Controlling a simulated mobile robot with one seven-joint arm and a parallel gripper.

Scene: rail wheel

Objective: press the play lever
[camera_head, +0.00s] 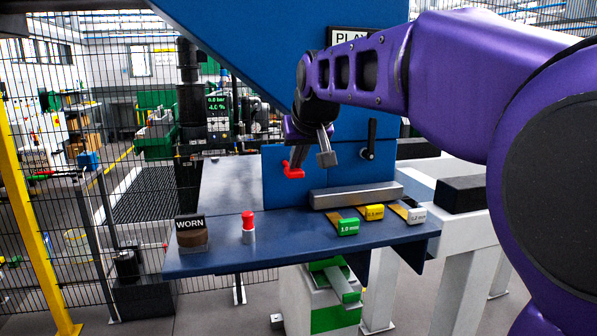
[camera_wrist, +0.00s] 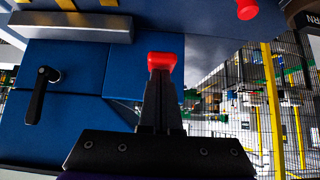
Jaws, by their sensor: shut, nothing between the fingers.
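The play lever (camera_head: 371,138) is a black handle standing upright on a blue panel, right of my gripper in the head view. In the wrist view, which looks upside down, the lever (camera_wrist: 38,97) is at the left. A "PLAY" sign (camera_head: 347,36) is partly hidden behind my purple arm. My gripper (camera_head: 293,170) points down with red fingertips, left of the lever and apart from it. In the wrist view the gripper (camera_wrist: 161,62) shows its fingertips together in front of the blue panel, with nothing held.
A blue shelf (camera_head: 285,256) holds a "WORN" block (camera_head: 191,235), a red-topped peg (camera_head: 248,226) and green (camera_head: 348,227), yellow (camera_head: 374,212) and white (camera_head: 415,215) tags. A grey metal bar (camera_head: 355,195) lies below the lever. Wire fencing stands at left.

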